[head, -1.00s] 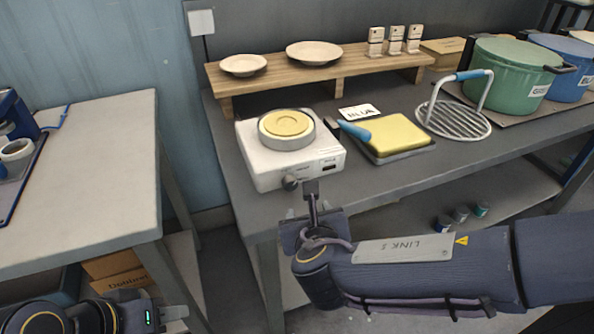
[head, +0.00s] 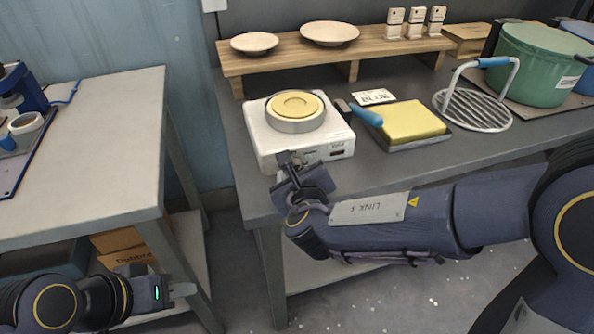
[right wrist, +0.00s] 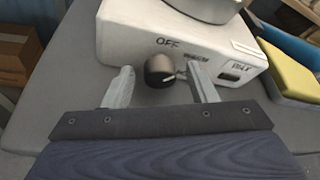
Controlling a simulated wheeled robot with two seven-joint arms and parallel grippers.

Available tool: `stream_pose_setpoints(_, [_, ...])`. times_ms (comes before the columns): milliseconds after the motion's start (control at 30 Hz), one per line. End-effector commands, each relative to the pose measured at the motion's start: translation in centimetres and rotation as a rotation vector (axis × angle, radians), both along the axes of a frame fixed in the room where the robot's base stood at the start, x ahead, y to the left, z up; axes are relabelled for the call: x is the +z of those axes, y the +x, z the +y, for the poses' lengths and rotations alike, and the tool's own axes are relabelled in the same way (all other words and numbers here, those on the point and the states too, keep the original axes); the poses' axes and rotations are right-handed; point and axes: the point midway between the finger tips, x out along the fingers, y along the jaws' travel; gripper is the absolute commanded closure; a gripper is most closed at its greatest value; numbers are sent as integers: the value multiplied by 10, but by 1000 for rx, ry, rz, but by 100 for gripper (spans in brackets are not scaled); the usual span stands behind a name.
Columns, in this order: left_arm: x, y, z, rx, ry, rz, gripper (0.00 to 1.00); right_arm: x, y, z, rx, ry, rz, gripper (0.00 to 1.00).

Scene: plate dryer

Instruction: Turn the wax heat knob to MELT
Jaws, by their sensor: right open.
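The wax heater, a white box with a round metal pot of yellow wax (head: 296,103), stands on the grey bench; its front also fills the top of the right wrist view (right wrist: 125,35). Its dark round knob (right wrist: 157,70) sits on the front face, its white mark pointing to the right. The label OFF is above the knob, with a smaller unreadable label to its right. My right gripper (right wrist: 161,80) is open, one finger on each side of the knob. In the head view my right gripper (head: 287,160) hides the knob. My left gripper (head: 182,291) hangs low at the left, away from the heater.
A yellow block on a tray (head: 412,122) with a blue-handled tool is right of the heater. A wooden shelf (head: 335,58) with two plates stands behind. A wire rack (head: 475,110) and a green pot (head: 540,70) are further right.

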Motion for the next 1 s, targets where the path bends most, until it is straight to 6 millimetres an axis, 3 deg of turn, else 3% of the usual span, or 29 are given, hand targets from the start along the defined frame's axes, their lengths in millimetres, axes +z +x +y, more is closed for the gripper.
stream_pose_setpoints(133, [0,0,0,0,0,0,64,0,0,0,0,0,0,49])
stream_pose_setpoints(467, [0,0,0,0,0,0,64,0,0,0,0,1,0,91])
stream_pose_setpoints(733, [-6,0,0,0,0,0,64,-1,0,-1,-2,35,11,92])
stream_pose_setpoints(1000, [-26,0,0,0,0,0,64,-3,0,-2,-2,185,57,92])
